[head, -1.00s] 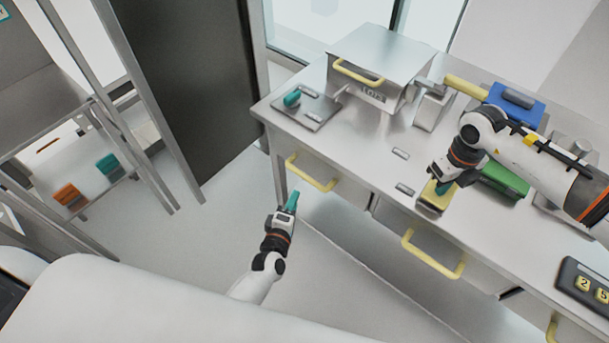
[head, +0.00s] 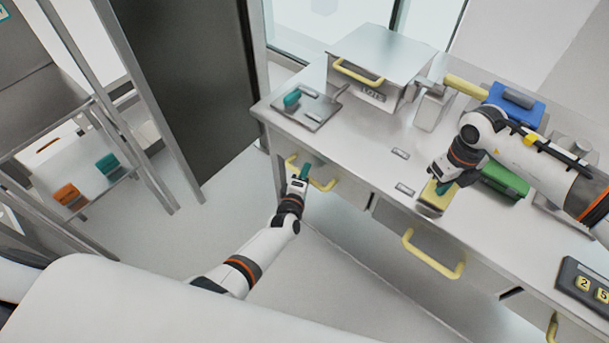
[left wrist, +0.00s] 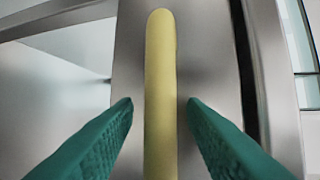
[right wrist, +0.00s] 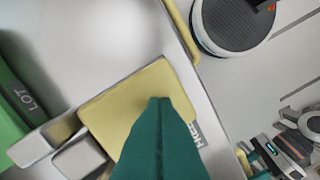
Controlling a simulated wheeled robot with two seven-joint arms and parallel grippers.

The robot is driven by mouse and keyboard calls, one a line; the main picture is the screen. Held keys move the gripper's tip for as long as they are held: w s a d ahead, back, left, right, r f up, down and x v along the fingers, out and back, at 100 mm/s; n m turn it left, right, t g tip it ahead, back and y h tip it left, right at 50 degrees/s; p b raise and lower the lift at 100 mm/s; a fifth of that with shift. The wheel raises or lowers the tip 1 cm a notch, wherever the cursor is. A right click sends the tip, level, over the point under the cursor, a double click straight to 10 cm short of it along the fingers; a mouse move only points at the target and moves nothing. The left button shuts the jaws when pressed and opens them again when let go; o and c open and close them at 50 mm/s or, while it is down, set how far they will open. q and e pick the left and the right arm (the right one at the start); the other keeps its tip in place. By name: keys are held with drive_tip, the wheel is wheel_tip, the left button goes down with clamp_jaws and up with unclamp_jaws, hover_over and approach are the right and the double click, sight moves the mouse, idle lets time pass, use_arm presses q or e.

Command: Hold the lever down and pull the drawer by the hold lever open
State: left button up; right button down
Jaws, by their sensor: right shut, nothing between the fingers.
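The yellow hold lever (head: 430,197) is a flat pad on the worktop; it also shows in the right wrist view (right wrist: 120,105). My right gripper (head: 443,187) is shut and empty, its teal fingertips (right wrist: 160,102) on the pad, seemingly touching it. How far the lever is pressed is hard to tell. The left drawer (head: 347,190) looks closed and has a yellow bar handle (head: 325,187). My left gripper (head: 305,172) is at this handle. In the left wrist view its open fingers (left wrist: 158,108) stand either side of the handle bar (left wrist: 160,55), with gaps on both sides.
Another yellow handle (head: 432,256) is on the drawer to the right. A blue box (head: 516,104), a green box (head: 503,180) and a lidded metal bin (head: 375,62) stand on the worktop (head: 375,145). The floor before the drawers is clear.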

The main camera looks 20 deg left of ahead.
use_arm(q)
clamp_jaws()
drive_tip(key=s+a, duration=0.2)
drive_tip(key=s, duration=0.3)
drive_tip(key=shift+s+a, duration=0.15)
drive_tip(key=shift+s, duration=0.2)
unclamp_jaws()
drive_tip(key=s+r, duration=0.2)
drive_tip(key=s, duration=0.9)
drive_tip(key=shift+s, duration=0.4)
